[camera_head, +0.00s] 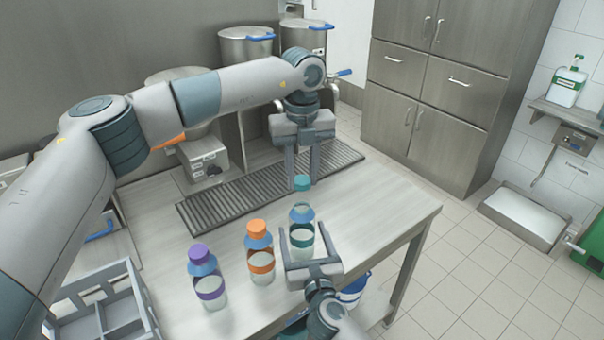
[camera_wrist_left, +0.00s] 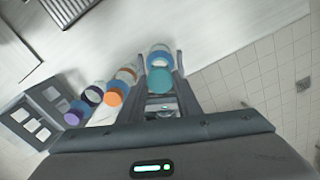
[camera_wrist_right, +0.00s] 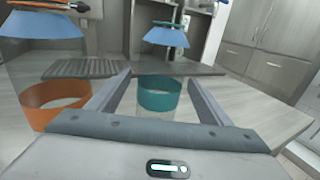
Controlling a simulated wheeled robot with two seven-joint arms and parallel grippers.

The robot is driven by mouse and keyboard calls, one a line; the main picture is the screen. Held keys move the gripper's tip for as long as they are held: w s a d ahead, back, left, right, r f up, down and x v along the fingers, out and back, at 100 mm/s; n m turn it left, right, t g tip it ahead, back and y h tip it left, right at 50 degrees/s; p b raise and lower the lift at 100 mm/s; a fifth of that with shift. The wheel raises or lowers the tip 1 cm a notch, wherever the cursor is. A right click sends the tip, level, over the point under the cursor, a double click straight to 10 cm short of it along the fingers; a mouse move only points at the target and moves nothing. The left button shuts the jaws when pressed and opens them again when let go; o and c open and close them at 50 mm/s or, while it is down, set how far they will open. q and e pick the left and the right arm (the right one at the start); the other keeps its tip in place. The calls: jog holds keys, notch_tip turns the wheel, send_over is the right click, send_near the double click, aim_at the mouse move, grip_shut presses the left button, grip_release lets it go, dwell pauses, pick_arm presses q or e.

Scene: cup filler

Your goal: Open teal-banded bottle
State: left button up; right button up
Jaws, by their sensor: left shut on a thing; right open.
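The teal-banded bottle (camera_head: 301,217) stands upright on the table, with a clear body, blue shoulder and teal band. Its teal cap (camera_head: 302,183) is off, a little above the neck, and also shows in the left wrist view (camera_wrist_left: 159,80). My left gripper (camera_head: 303,180) points down and is shut on the cap. My right gripper (camera_head: 308,243) is open, its fingers on either side of the bottle's body. I cannot tell whether the right fingers touch the bottle.
An orange-banded bottle (camera_head: 260,256) and a purple-banded bottle (camera_head: 206,281) stand capped to the left. A grey crate (camera_head: 98,312) is at front left. A dark slatted drip tray (camera_head: 240,199) lies behind the bottles. The table's (camera_head: 385,205) right side is clear.

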pick_arm(q)
jog(key=shift+f+b, duration=0.75)
jog(key=shift+f, duration=0.05)
pick_arm(e)
jog(key=v, duration=1)
jog(key=shift+s+d, duration=0.1)
jog(key=shift+s, duration=0.25)
